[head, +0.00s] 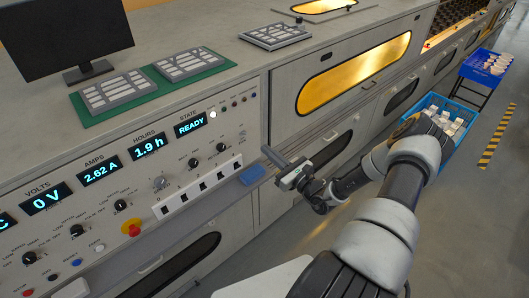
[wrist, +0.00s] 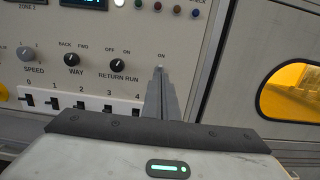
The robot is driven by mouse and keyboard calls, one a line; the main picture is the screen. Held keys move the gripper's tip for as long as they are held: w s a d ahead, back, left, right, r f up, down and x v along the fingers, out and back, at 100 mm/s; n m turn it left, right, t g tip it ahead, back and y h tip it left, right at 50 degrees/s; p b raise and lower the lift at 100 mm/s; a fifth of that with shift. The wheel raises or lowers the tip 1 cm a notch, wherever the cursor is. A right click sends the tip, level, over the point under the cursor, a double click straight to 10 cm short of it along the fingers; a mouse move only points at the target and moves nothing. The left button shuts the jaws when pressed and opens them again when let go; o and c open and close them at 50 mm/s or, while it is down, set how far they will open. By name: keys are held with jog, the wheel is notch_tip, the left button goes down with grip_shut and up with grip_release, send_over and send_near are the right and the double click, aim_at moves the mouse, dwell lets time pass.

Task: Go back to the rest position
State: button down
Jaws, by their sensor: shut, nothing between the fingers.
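My gripper (head: 267,151) is at the right end of the control panel (head: 150,215), in front of its face. It is shut and empty. In the wrist view the closed fingers (wrist: 160,76) point at the panel, just below an "ON" label and right of the RETURN RUN knob (wrist: 117,66). I cannot tell whether the tips touch the panel. My arm reaches in from the lower right of the head view. The STATE display (head: 190,124) reads READY, and the VOLTS display (head: 47,198) reads 0 V.
A monitor (head: 65,35) and trays (head: 180,64) stand on top. A blue crate (head: 431,99) is behind my arm. The floor at right is open.

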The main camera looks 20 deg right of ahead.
jog(key=shift+s+d, duration=0.1)
jog(key=shift+s, duration=0.15)
dwell(0.3)
jog(key=s+a+r+n+g+y, duration=0.2)
jog(key=a+r+n+g+y, duration=0.6)
jog(key=a+r+n, duration=0.4)
jog(key=s+a+r+n+g+h, duration=0.3)
jog(key=s+a+r+n+g, duration=0.3)
jog(key=s+a+n+g, duration=0.4)
jog(key=s+d+r+n+t+h, duration=0.2)
jog(key=s+d+r+n+h, duration=0.1)
jog(key=s+r+n+h, duration=0.2)
jog(key=s+d+r+n+t+h, duration=0.3)
jog(key=s+r+n+h, duration=0.2)
jog(key=s+r, duration=0.5)
jog(key=shift+s+d+t+h, duration=0.35)
jog(key=shift+s+h, duration=0.25)
jog(key=shift+s, duration=0.6)
